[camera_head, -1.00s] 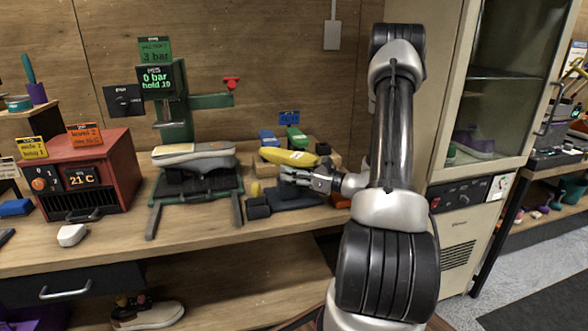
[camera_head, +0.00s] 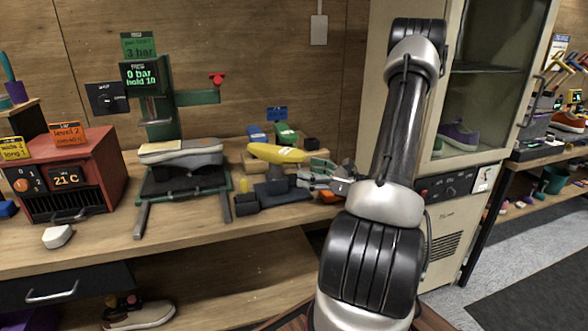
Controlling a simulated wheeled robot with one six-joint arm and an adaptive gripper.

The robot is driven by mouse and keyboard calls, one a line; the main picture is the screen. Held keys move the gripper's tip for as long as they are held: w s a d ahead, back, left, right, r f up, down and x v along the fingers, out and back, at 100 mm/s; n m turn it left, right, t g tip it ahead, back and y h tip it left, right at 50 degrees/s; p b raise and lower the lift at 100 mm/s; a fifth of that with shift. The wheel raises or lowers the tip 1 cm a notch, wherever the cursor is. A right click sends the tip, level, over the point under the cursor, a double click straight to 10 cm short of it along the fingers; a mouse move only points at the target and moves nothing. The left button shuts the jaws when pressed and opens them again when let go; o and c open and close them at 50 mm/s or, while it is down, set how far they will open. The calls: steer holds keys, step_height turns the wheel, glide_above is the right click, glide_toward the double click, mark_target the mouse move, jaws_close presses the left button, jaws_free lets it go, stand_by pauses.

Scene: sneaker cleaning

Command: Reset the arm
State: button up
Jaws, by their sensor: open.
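My arm rises at the right of centre and bends down behind itself. My gripper (camera_head: 312,177) is open and points left, just above the right part of the workbench. No object shows between its fingers. It is at the right end of a dark blue block-like fixture (camera_head: 283,192), close to it. I cannot tell whether they touch. A yellow tool (camera_head: 277,153) lies just behind and left of the gripper. Part of the wrist is hidden behind my arm.
A green press (camera_head: 165,120) with a grey sneaker sole (camera_head: 183,153) on its stand is left of the gripper. A red heater box (camera_head: 85,175) stands further left. A tall cabinet (camera_head: 440,190) stands right behind my arm. The bench front (camera_head: 200,235) is mostly clear.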

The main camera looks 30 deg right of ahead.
steer(key=shift+v, duration=1.15)
steer(key=shift+f, duration=0.1)
